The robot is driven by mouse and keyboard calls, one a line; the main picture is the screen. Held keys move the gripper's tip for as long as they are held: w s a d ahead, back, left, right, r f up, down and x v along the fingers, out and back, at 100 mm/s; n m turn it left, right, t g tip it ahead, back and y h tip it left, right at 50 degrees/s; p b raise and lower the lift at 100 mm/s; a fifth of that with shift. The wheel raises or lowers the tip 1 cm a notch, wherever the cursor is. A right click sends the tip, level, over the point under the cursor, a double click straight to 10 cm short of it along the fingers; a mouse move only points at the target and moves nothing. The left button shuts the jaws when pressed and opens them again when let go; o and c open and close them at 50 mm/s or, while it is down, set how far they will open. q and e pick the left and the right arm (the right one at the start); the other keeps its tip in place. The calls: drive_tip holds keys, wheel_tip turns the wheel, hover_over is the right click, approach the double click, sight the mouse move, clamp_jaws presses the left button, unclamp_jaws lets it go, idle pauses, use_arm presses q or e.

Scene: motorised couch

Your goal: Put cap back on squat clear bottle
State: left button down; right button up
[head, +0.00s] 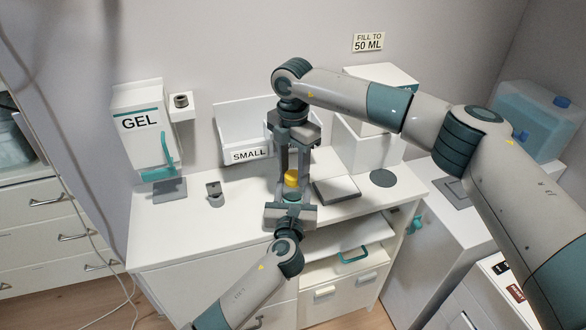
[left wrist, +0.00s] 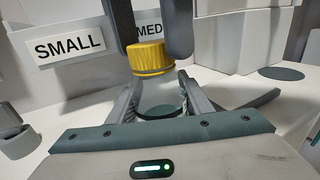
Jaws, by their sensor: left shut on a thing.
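The squat clear bottle (left wrist: 160,95) stands upright between the fingers of my left gripper (left wrist: 160,108), which is shut on it. It is low above the white counter in the head view. The yellow cap (head: 291,178) sits at the top of the bottle; it also shows in the left wrist view (left wrist: 148,58). Whether it is seated on the neck cannot be told. My right gripper (head: 292,172) points down from above, its two fingers apart with their tips at the height of the cap. Whether they touch or grip the cap is unclear.
White bins labelled SMALL (head: 250,155) and MED (left wrist: 149,30) stand behind. A GEL dispenser (head: 143,130) is at the left.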

drive_tip(key=shift+o, duration=0.3)
drive_tip(key=shift+r, duration=2.25)
drive_tip(key=n, duration=0.6)
drive_tip(key=shift+r, duration=0.35)
drive_tip(key=n, duration=0.3)
drive_tip(key=shift+r, duration=0.15)
drive_tip(key=n, duration=0.4)
drive_tip(key=shift+r+n, duration=0.25)
drive_tip(key=shift+n, duration=0.15)
drive_tip(key=n, duration=0.5)
drive_tip(key=shift+r+n, duration=0.35)
drive_tip(key=shift+n, duration=0.05)
drive_tip(key=n, duration=0.7)
drive_tip(key=shift+r, duration=0.35)
drive_tip(key=shift+f, duration=0.15)
